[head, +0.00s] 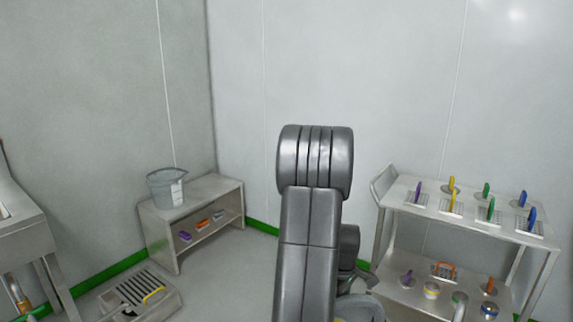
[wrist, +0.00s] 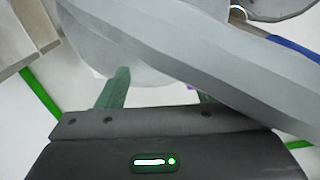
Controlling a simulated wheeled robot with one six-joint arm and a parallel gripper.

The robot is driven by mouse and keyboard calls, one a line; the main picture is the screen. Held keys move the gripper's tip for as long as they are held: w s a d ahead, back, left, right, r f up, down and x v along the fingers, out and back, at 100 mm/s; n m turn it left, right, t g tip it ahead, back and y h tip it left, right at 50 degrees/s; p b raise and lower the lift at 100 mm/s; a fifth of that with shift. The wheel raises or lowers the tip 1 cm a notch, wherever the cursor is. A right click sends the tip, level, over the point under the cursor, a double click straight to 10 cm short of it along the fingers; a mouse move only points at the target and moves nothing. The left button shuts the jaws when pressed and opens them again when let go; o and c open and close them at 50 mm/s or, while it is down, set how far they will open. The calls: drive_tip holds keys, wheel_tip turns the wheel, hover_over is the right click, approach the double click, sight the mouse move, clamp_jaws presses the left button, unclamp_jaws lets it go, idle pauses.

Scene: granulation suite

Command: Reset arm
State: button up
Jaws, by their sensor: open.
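My arm (head: 312,215) rises through the middle of the head view, with a thick rounded joint at its top. The gripper end cannot be made out clearly there. In the wrist view, my gripper (wrist: 158,92) shows two green fingers standing apart, with a gap between them. I see nothing held between the fingers. A large grey shape crosses the wrist view beyond the fingers and covers part of the right one; I cannot tell what it is.
At the left a low bench (head: 215,190) carries a grey bucket (head: 166,188). A slatted step (head: 143,295) is on the floor before it. At the right a two-tier cart (head: 405,187) holds several coloured-handled tools. Walls stand close behind; some floor (head: 235,270) is clear left of my arm.

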wheel_tip(320, 180, down, 8)
drive_tip(key=shift+f+b, duration=0.25)
drive_tip(key=shift+b, duration=0.05)
drive_tip(key=shift+r+m, duration=0.25)
drive_tip(key=shift+m, duration=0.25)
drive_tip(key=shift+m+p, duration=0.35)
drive_tip(key=shift+m, duration=0.05)
drive_tip(key=m+p, duration=0.2)
drive_tip(key=m, duration=0.5)
drive_tip(key=shift+r+p, duration=0.1)
drive_tip(key=shift+p, duration=0.3)
drive_tip(key=m+p, duration=0.3)
drive_tip(key=m, duration=0.2)
drive_tip(key=shift+m, duration=0.3)
drive_tip(key=shift+m+p, duration=1.45)
drive_tip(key=shift+m, duration=0.45)
